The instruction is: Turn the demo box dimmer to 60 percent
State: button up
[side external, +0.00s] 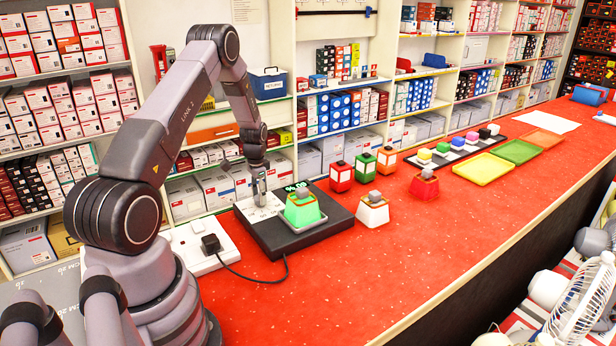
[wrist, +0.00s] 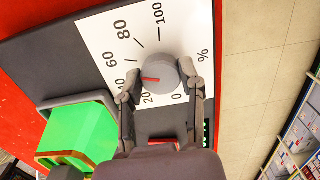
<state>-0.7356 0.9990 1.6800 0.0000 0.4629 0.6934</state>
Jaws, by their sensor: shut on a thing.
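The demo box (side external: 318,238) is a low black box on the red counter. Its white dial plate, lettered 0 to 100 with a percent sign, fills the upper middle of the wrist view (wrist: 92,40). The grey round dimmer knob (wrist: 168,72) has a red pointer line aimed left in the picture, below the 60 label, towards the partly hidden 40 area. My gripper (wrist: 164,86) has one finger on each side of the knob and is shut on it; it also shows in the side view (side external: 261,196), pointing down. A small display (side external: 297,186) is too small to read.
A lit green lamp (side external: 302,208) sits on the box beside my gripper. A white lamp (side external: 372,210) stands to its right, red and green lanterns (side external: 341,176) behind. The right-hand counter front is clear.

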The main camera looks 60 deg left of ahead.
jog(key=o, duration=1.1)
jog(key=shift+o, duration=0.2)
jog(key=shift+r, duration=0.1)
notch_tip(320, 180, up, 12)
